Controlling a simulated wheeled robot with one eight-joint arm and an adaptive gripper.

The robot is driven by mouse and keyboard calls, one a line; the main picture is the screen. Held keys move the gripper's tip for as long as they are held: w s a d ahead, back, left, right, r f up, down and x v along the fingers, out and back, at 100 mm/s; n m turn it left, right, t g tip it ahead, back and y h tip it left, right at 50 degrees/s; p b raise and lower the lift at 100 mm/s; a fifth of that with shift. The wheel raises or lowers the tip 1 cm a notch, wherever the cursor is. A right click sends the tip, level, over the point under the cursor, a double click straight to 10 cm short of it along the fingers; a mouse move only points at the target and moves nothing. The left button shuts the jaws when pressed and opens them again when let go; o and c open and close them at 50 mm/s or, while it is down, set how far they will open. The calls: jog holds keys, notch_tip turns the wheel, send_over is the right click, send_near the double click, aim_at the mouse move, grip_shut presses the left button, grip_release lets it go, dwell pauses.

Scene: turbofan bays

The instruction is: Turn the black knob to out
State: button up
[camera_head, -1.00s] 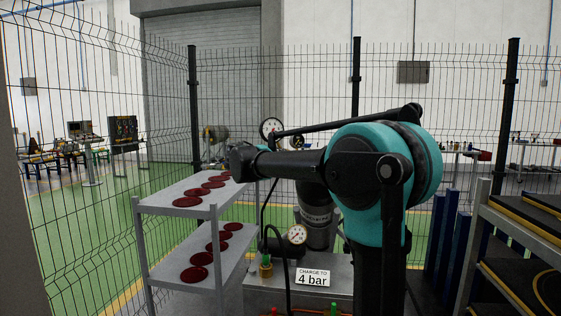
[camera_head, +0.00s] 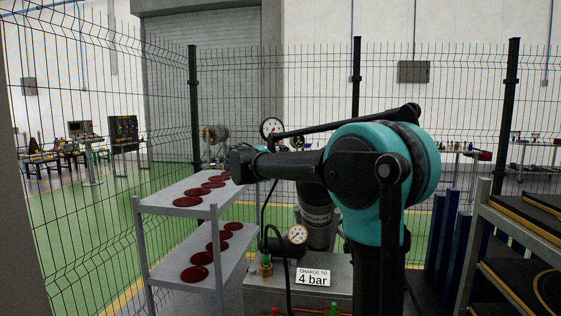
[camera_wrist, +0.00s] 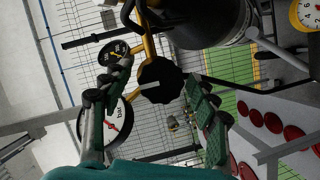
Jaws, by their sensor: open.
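The black knob (camera_wrist: 161,80) shows in the middle of the wrist view. It has a lobed rim and a pale pointer line across its face, and sits on brass fittings. My gripper (camera_wrist: 163,72) is open, with one teal finger on the left of the knob and the other on the right. The knob lies between the fingertips in the picture; I see no clear contact. In the head view my arm hides the knob and the gripper cannot be made out.
A large gauge (camera_wrist: 112,125) and a small gauge (camera_wrist: 113,53) are close beside the left finger. A dark cylinder (camera_wrist: 208,20) stands near the knob. A shelf (camera_head: 185,208) with red discs is left of a bench bearing a "4 bar" sign (camera_head: 313,277). Mesh fencing encloses the area.

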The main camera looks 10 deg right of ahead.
jog(key=v, duration=1.2)
jog(key=shift+d, duration=0.1)
jog(key=s+d+f+m+g+y, duration=0.15)
jog(key=s+d+f, duration=0.25)
jog(key=f, duration=0.5)
jog(key=s+d+f+g+y, duration=0.1)
jog(key=s+d+f+g, duration=0.3)
jog(key=f, duration=0.4)
jog(key=s+d+f+m+g+y, duration=0.1)
jog(key=s+d+f, duration=0.35)
jog(key=f, duration=0.45)
jog(key=s+f+m+g+y, duration=0.2)
jog(key=s+f+y, duration=0.4)
jog(key=s+f, duration=1.3)
jog(key=shift+a+f+m+y, duration=0.2)
jog(key=shift+f+m+y, duration=0.15)
jog(key=shift+f+m, duration=0.3)
jog(key=shift+o, duration=0.3)
